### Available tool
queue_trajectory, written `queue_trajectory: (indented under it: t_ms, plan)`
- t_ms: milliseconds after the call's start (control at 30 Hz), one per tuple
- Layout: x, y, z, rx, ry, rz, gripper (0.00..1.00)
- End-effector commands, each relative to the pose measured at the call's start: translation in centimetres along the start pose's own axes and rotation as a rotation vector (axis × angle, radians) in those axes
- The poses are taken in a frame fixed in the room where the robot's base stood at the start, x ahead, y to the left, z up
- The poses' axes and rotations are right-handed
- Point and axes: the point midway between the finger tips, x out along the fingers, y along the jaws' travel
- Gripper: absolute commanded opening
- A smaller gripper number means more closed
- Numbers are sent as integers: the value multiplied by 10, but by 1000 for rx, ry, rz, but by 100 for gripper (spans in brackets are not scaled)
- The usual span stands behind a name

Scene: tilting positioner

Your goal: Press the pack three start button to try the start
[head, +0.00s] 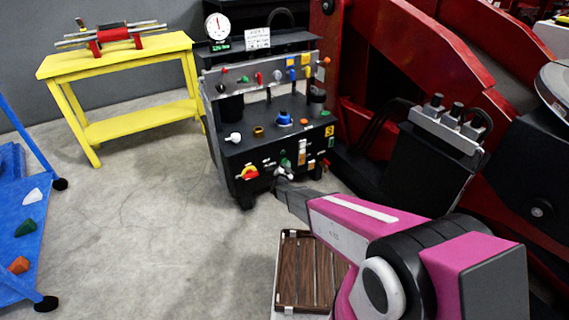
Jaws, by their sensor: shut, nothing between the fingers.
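The black control pack (240,195) stands on the floor in the middle, with a yellow label reading 3 (331,142) at the right of its front face. A green button (285,163) shows low on that face, partly covered by pale parts in front of it; I cannot read the labels by it. My gripper (281,180) is shut and empty at the lower front of the pack, just below the green button. I cannot tell whether its tip touches the face.
A red-and-yellow knob (249,172) sits left on the face. More knobs and a rail (260,66) rise above it. A yellow bench (120,48), blue cart (20,220), slatted wooden tray (290,285) and red machine (430,40) surround it.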

Motion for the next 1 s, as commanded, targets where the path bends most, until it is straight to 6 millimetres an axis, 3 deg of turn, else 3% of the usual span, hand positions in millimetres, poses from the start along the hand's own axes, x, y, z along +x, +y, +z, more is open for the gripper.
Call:
queue_trajectory:
  t_ms: [1000]
  plan:
    - [7, -5, 5, 0, 0, -1, 0]
